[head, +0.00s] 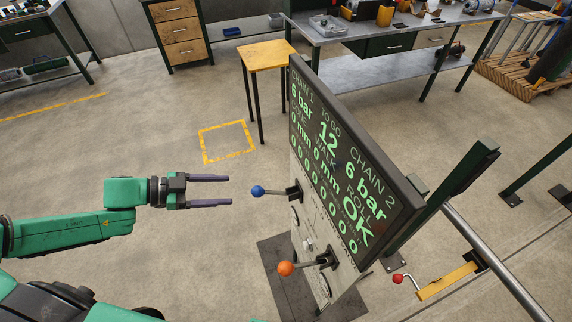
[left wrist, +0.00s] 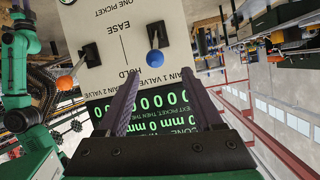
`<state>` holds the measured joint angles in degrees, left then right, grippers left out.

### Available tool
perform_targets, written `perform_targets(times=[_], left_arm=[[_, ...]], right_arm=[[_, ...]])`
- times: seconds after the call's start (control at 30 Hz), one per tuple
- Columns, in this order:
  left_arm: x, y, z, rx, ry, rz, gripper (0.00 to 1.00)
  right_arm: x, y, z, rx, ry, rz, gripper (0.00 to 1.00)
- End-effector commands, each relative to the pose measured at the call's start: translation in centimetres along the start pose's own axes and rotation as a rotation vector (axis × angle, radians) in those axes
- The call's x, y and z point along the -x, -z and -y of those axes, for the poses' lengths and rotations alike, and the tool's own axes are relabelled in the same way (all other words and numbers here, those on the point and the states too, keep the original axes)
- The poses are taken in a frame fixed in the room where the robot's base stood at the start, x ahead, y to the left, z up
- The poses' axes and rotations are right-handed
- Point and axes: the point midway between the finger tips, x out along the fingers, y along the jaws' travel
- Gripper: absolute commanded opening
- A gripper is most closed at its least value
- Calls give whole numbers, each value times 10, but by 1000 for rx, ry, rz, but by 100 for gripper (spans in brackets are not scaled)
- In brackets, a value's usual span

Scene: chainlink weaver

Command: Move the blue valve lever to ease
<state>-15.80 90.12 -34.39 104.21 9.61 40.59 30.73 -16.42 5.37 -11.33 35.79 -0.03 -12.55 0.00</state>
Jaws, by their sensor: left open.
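The blue valve lever (head: 257,191) sticks out from the left face of the control cabinet, its ball end toward my left gripper. My left gripper (head: 230,190) is open and empty, fingers level, with the blue ball just beyond the fingertips and apart from them. In the left wrist view, which is upside down, the blue ball (left wrist: 156,57) shows between and beyond the two fingers (left wrist: 158,90). The panel (left wrist: 110,15) there reads EASE and HOLD beside the lever. I cannot tell exactly which mark the lever stands at. My right gripper is not in view.
A second lever with an orange ball (head: 286,268) sits nearer on the same cabinet. A large display (head: 345,165) tops the cabinet. A yellow stool (head: 266,55) and workbench (head: 385,25) stand behind. The floor left of the cabinet is clear, with a yellow marked square (head: 228,141).

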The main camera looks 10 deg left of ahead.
Motion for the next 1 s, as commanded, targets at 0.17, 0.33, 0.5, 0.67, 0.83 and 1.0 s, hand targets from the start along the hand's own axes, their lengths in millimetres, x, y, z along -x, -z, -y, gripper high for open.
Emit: perform_targets(times=[0.17, 0.33, 0.5, 0.67, 0.83, 1.0], left_arm=[[-30, -9, -1, -3, 3, -6, 67], [-63, -3, 2, -9, 6, -7, 67], [-102, 2, 3, -4, 6, -6, 67], [-133, 0, 2, -2, 5, -2, 67], [-145, -2, 1, -3, 4, 2, 67], [-145, -3, 1, -3, 4, 3, 67]], right_arm=[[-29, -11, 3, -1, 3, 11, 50], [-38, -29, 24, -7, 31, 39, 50], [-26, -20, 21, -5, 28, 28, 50], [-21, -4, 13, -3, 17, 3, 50], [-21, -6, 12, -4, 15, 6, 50], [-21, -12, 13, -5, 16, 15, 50]])
